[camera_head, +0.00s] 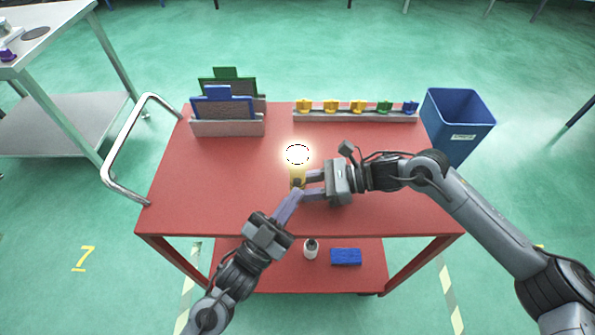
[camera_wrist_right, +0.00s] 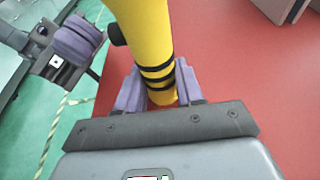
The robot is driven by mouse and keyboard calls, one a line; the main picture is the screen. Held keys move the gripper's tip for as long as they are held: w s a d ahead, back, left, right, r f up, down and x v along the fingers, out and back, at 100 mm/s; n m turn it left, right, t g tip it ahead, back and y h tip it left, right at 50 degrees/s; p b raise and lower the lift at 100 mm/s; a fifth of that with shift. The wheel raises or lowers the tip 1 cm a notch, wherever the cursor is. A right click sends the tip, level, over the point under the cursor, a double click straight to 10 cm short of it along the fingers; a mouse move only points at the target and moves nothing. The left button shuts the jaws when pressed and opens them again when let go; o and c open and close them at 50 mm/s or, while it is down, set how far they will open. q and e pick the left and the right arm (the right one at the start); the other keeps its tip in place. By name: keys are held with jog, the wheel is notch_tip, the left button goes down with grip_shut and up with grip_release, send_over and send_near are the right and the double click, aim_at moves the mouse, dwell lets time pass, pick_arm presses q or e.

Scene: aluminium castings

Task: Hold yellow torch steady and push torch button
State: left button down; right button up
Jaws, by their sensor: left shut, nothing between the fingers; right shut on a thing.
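The yellow torch (camera_head: 298,174) is above the middle of the red cart, its head glowing bright white. My right gripper (camera_head: 312,188) is shut on its body from the right. In the right wrist view the torch (camera_wrist_right: 145,30), with black bands, stands between the purple fingers (camera_wrist_right: 158,90). A black button (camera_wrist_right: 116,34) sticks out of its left side. My left gripper (camera_head: 296,194) is shut and empty, its tips close to the torch's near side. In the right wrist view the left gripper (camera_wrist_right: 76,40) is just left of the button, with a narrow gap between them.
The red cart top (camera_head: 220,170) is clear around the torch. Green and blue boards in holders (camera_head: 228,127) stand at the back left. A rack with several yellow, green and blue pieces (camera_head: 355,115) is at the back right. A blue bin (camera_head: 458,115) stands beyond the right corner.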

pick_arm(q)
jog(key=shift+s, duration=0.25)
jog(key=shift+s, duration=0.1)
jog(key=shift+s+a, duration=0.15)
jog(key=shift+s, duration=2.75)
pick_arm(e)
jog(key=o, duration=0.9)
jog(key=shift+c, duration=0.2)
jog(key=shift+d, duration=0.1)
